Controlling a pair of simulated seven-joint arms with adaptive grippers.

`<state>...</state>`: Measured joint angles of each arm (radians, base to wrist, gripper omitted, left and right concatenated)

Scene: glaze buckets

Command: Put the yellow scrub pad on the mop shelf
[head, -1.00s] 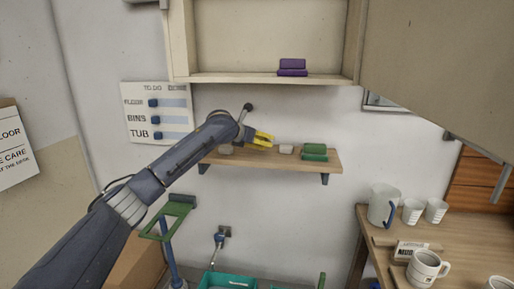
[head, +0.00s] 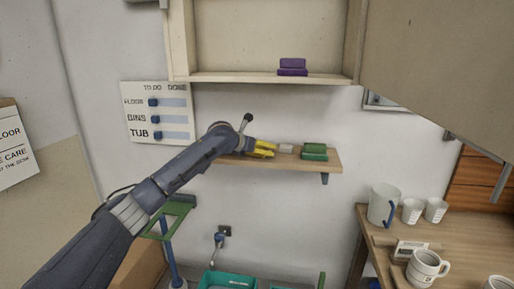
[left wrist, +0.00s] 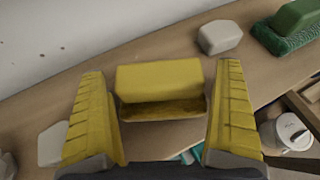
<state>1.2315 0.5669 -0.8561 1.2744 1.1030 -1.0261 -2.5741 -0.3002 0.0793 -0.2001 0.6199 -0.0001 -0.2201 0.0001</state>
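The yellow scrub pad (left wrist: 160,85) is over the wooden wall shelf (left wrist: 130,52), between the fingers of my left gripper (left wrist: 162,95) in the left wrist view. The fingers are apart, with narrow gaps showing on both sides of the pad near the tips. The pad looks level and appears to rest on the board. In the head view my left gripper (head: 262,149) is low over the middle of the shelf (head: 325,164); its yellow fingers blend with the pad. My right gripper is not in view.
A pale block (head: 286,149) and stacked green pads (head: 314,152) stand right of my left gripper on the shelf. Another pale block (left wrist: 52,145) lies on its other side. Purple pads (head: 292,68) sit in the cupboard above. Mugs (head: 427,268) stand on the right-hand counter.

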